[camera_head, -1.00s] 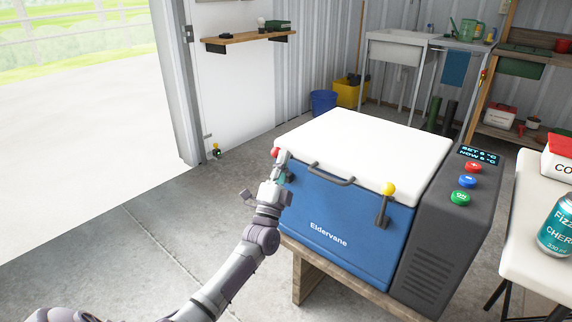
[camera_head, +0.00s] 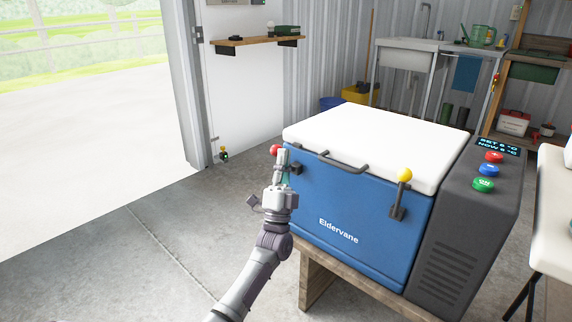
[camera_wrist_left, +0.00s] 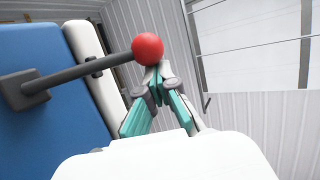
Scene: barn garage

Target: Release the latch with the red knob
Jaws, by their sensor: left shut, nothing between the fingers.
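The blue cooler (camera_head: 345,215) with a white lid (camera_head: 375,140) stands on a wooden stand. The latch with the red knob (camera_head: 276,149) is at the front left of the cooler. In the left wrist view the red knob (camera_wrist_left: 147,48) tops a dark lever (camera_wrist_left: 88,71) that is fixed to the blue side. My left gripper (camera_head: 281,152) is shut and empty. Its fingertips (camera_wrist_left: 157,68) are right at the knob; whether they touch it I cannot tell. The second latch, with a yellow knob (camera_head: 404,175), is at the front right. My right gripper is not in view.
The dark side panel (camera_head: 465,240) has a display and several coloured buttons. A white table (camera_head: 553,215) stands at the right edge. A wall shelf (camera_head: 257,41) is at the back. The concrete floor (camera_head: 120,255) left of the cooler is clear.

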